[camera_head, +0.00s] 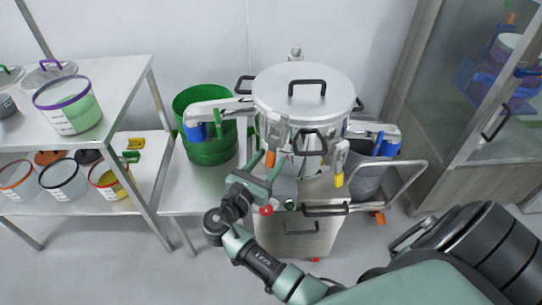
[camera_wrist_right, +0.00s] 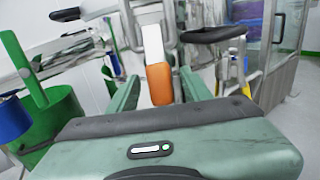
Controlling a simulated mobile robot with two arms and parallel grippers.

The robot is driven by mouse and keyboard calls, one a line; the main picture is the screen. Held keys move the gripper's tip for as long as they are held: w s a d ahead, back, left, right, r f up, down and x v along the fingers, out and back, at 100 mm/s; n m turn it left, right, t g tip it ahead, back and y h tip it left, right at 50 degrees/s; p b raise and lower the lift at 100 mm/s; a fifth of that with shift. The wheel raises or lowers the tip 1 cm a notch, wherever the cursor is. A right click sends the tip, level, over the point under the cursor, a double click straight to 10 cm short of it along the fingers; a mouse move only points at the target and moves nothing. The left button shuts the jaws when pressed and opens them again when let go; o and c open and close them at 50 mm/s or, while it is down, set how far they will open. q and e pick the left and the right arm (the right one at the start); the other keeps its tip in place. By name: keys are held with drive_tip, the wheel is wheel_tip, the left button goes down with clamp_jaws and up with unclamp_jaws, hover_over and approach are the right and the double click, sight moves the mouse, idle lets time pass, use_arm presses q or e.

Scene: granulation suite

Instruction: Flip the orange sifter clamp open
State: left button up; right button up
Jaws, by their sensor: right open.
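The orange sifter clamp (camera_head: 270,159) is on the front of the steel sifter (camera_head: 303,95), below its lid rim. In the right wrist view the orange tab (camera_wrist_right: 159,84) hangs below a white lever. My right gripper (camera_head: 267,170) is open at the clamp. In the wrist view its two green fingers (camera_wrist_right: 160,88) stand on either side of the orange tab, with a gap visible on each side. I cannot tell whether a finger touches it. My left gripper is not in view.
A yellow-tipped clamp (camera_head: 339,180) hangs to the right, and blue-ended parts stick out on both sides. A dark handle (camera_wrist_right: 212,34) is close to the right finger. A green bin (camera_head: 208,150) stands left; a cart handle (camera_head: 415,163) is at right.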

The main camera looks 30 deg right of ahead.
drive_tip(key=shift+x, duration=0.8)
clamp_jaws()
drive_tip(key=shift+f, duration=0.1)
idle(0.8)
